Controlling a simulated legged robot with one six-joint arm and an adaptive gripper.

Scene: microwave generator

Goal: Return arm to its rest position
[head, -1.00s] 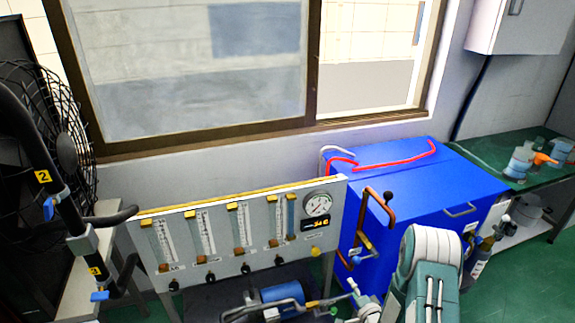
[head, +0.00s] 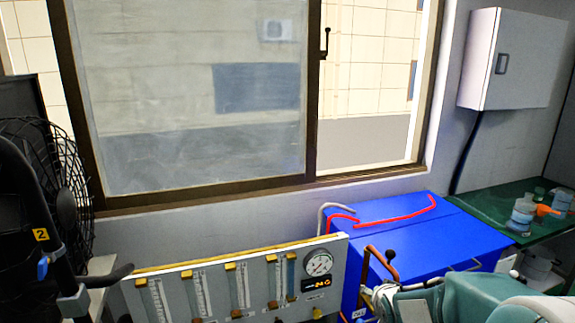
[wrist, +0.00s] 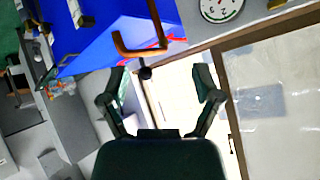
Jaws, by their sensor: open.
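My gripper (wrist: 166,100) shows in the wrist view with its two dark fingers spread apart. It is open and nothing is between the fingers. Beyond it are the blue cabinet (wrist: 100,30), a copper-coloured pipe handle (wrist: 143,50) and the window, all turned in this view. In the head view my green and white arm fills the lower right corner, in front of the blue cabinet (head: 420,238). The gripper's fingertips cannot be made out there.
A flowmeter panel (head: 205,268) with a round gauge (head: 318,263) stands under the window (head: 190,100). A black fan (head: 60,165) is at the left. A white wall box (head: 505,58) hangs at the upper right, above a green bench (head: 490,207) with small containers.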

